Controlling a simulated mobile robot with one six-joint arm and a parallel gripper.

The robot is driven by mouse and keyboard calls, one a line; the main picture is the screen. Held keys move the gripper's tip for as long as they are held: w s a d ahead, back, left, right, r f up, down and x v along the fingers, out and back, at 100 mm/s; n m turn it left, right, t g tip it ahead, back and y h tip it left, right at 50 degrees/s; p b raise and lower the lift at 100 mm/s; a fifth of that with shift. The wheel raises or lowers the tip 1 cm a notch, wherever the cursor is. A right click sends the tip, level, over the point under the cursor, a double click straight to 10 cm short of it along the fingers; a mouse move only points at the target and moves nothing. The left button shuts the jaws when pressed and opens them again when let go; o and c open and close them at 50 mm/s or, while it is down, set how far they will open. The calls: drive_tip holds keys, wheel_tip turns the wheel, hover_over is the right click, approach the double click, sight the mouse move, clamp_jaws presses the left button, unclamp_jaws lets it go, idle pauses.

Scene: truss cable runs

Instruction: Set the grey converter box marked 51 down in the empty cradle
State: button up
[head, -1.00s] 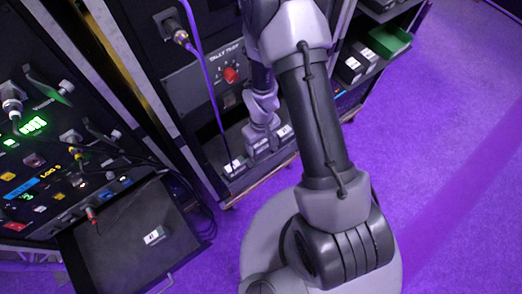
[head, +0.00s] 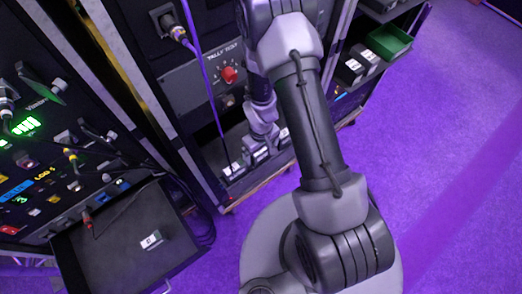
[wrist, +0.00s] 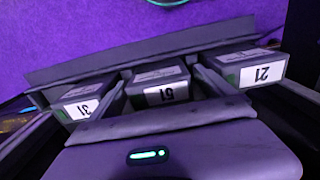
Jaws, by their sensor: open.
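The grey converter box marked 51 (wrist: 163,93) sits in the middle place of a low rack (wrist: 140,57) in the wrist view, level with the boxes on either side. Its label reads upside down. My gripper (head: 263,138) is open, just above the middle of this row in the head view. It appears apart from the box and holds nothing. The box marked 31 (wrist: 82,108) is on the left and the box marked 21 (wrist: 252,74) on the right, each in its own place. No empty cradle shows between them.
A pull-out tray (head: 105,262) at left carries a small labelled box (head: 152,240). Cabled panels (head: 60,160) and a red knob (head: 228,75) stand near my arm. A green bin (head: 388,42) is on a shelf at upper right. Purple floor at right is clear.

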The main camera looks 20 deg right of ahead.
wheel_tip(320, 180, up, 12)
drive_tip(key=p, duration=0.4)
drive_tip(key=shift+p, duration=0.35)
wheel_tip(320, 180, up, 18)
drive_tip(key=m+t, duration=0.2)
drive_tip(key=m, duration=0.1)
drive_tip(key=s+a+r+m+t+y, duration=0.1)
drive_tip(key=s+a+r+m+t, duration=0.1)
drive_tip(key=s+r, duration=0.4)
drive_tip(key=s+a+r+m+t+y, duration=0.1)
drive_tip(key=s+a+r+m, duration=0.1)
drive_tip(key=s+r, duration=0.5)
wheel_tip(320, 180, up, 3)
drive_tip(key=shift+r+m+t, duration=0.1)
drive_tip(key=shift+m+t, duration=0.3)
drive_tip(key=shift+m, duration=0.1)
drive_tip(key=shift+w, duration=0.1)
